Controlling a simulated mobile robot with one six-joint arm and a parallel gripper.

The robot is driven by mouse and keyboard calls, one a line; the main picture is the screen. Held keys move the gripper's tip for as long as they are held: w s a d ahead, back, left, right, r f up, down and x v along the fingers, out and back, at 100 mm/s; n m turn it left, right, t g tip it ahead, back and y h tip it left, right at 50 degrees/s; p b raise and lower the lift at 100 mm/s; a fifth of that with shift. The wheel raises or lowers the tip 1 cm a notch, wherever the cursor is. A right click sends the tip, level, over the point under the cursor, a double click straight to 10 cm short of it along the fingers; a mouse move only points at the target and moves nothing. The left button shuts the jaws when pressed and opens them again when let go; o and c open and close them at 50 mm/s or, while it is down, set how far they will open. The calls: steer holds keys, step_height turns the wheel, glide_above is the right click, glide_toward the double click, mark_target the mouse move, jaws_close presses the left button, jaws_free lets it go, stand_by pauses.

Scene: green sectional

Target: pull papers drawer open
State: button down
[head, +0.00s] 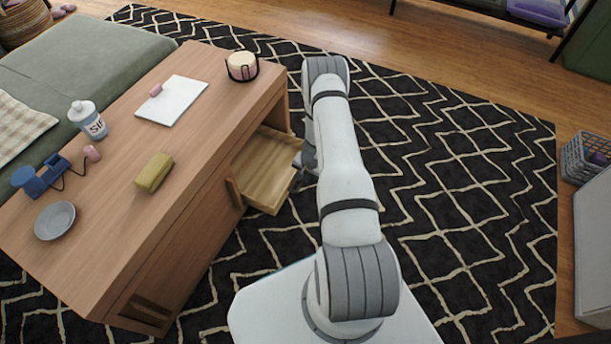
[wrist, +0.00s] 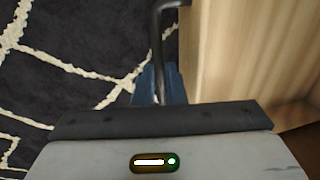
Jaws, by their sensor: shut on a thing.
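The drawer (head: 268,178) slides out of the right side of the wooden table (head: 120,215) and stands partly open, with its bare wooden floor showing. In the wrist view the pale wooden drawer (wrist: 245,55) fills the right side. My gripper (wrist: 160,85) has its blue fingers closed around the dark bar handle (wrist: 158,20) on the drawer front. In the head view my gripper (head: 305,158) is at the drawer's front edge, mostly hidden by my arm. I see no papers in the visible part of the drawer.
On the tabletop are a white pad (head: 172,100), a yellow-green block (head: 153,172), a grey bowl (head: 55,220), a white jar (head: 88,120) and a candle in a black holder (head: 242,66). Patterned rug (head: 450,170) lies clear to the right. A grey basket (head: 585,158) stands at far right.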

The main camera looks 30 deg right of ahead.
steer(key=shift+s+d+b, duration=0.65)
steer(key=shift+s+d, duration=0.35)
steer(key=shift+s, duration=0.15)
steer(key=c, duration=1.5)
jaws_free()
steer(key=r+p, duration=0.1)
steer(key=r, duration=0.1)
steer(key=r+p, duration=0.1)
steer(key=r, duration=0.2)
steer(key=s+r+p, duration=0.1)
steer(key=r, duration=0.1)
steer(key=shift+d+r, duration=0.35)
